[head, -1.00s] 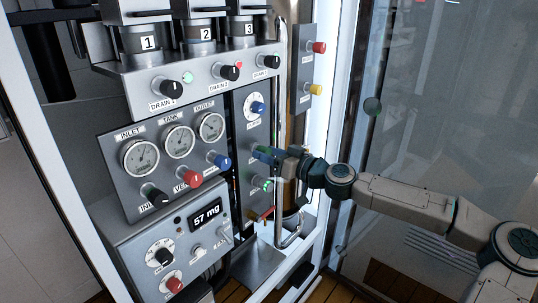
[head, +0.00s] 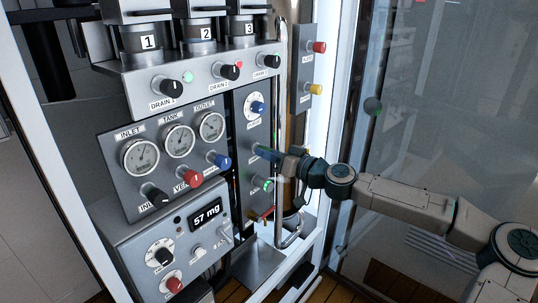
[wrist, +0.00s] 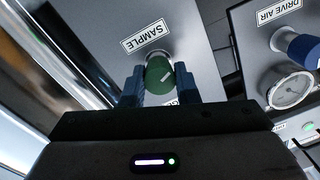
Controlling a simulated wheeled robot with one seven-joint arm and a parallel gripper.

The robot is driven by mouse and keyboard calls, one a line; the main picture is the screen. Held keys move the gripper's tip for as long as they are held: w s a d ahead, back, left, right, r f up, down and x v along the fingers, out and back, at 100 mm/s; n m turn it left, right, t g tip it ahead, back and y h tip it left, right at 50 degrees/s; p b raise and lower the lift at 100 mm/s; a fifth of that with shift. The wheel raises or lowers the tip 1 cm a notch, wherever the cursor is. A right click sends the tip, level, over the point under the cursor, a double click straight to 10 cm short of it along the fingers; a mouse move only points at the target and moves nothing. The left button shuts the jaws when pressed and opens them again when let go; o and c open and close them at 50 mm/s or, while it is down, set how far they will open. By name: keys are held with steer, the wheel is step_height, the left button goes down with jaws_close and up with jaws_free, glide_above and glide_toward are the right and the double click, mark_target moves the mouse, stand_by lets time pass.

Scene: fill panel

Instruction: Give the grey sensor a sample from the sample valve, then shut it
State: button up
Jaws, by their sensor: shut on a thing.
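I cannot pick out the grey sensor for certain. A display (head: 207,215) at the lower left reads 57 mg.
A blue knob and the drive air gauge (wrist: 290,91) sit beside the sample knob in the wrist view. A green-and-white fitting (head: 267,185) and a red handle (head: 265,213) lie below my gripper. A vertical steel pipe (head: 281,100) runs close by. Glass stands at the right.

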steer(key=m, duration=1.2)
steer(key=shift+t+p, duration=0.4)
steer(key=m+p, duration=0.1)
steer(key=m, duration=0.4)
steer(key=shift+m, duration=0.4)
steer(key=m+p, duration=0.2)
steer(key=m, duration=0.3)
steer(key=shift+h, duration=0.3)
steer(key=shift+f+m, duration=0.1)
steer(key=shift+m, duration=0.3)
steer(key=o, duration=1)
steer(key=shift+t, duration=0.3)
steer(key=p+v, duration=0.1)
steer(key=v, duration=1.3)
